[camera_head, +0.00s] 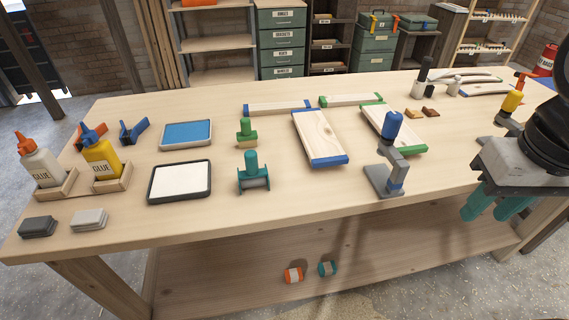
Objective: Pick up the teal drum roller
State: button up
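The teal drum roller (252,184) stands upright on the workbench, left of centre near the front. It has a round teal handle on top and a grey drum between teal sides. My gripper (485,213) hangs at the right, by the bench's front edge, far to the right of the roller. Its two teal fingers are apart with nothing between them.
A white pad tray (180,200) lies left of the roller and a green stamp (246,138) stands behind it. Blue-ended (318,140) and green-ended boards lie to the right. A blue-handled grey tool (385,180) stands between roller and gripper. The bench front (250,222) is clear.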

aim_at(254, 177)
jog(key=z, duration=0.05)
jog(key=i, duration=0.35)
jog(key=u, duration=1.1)
